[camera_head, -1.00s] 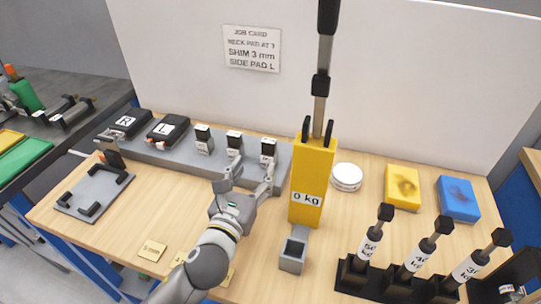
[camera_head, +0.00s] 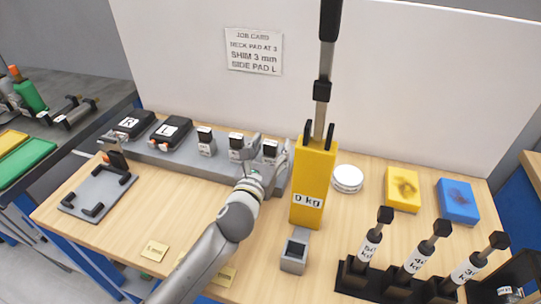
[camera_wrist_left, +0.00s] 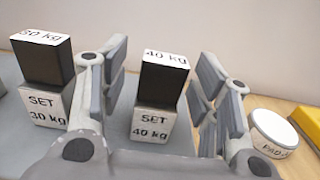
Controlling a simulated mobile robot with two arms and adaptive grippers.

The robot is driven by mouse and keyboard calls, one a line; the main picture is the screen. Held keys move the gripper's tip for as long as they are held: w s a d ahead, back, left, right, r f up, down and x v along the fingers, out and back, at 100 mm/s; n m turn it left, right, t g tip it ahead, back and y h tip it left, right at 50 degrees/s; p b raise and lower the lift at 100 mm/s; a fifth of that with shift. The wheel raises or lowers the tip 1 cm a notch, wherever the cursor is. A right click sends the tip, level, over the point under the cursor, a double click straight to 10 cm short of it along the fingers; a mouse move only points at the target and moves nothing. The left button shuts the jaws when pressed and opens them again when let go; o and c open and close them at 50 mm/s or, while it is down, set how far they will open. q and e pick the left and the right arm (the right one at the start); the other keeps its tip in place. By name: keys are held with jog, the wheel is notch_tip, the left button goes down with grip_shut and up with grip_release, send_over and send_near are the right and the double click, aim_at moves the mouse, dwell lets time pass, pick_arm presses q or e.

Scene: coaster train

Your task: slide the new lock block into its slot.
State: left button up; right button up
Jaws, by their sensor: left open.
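My left gripper (camera_head: 263,160) is open at the rightmost block on the grey rack. In the left wrist view its fingers (camera_wrist_left: 160,92) stand on either side of a black block marked 40 kg (camera_wrist_left: 165,80), with gaps visible. That block sits on a white-fronted base labelled SET 40 kg (camera_wrist_left: 150,126); it also shows in the head view (camera_head: 270,147). The block marked 30 kg (camera_wrist_left: 42,58) stands left of the fingers. A grey socket with a dark opening (camera_head: 293,261) stands before the yellow column marked 0 kg (camera_head: 309,180). My right gripper is not in view.
The yellow column stands close right of my gripper. A white round pad stack (camera_head: 347,179), yellow block (camera_head: 402,190) and blue block (camera_head: 458,201) lie further right. Black-handled weights (camera_head: 415,258) stand at front right. The table's middle left is fairly clear.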

pick_arm(q)
jog(key=c, duration=1.2)
jog(key=shift+r, duration=0.1)
jog(key=shift+c, duration=0.2)
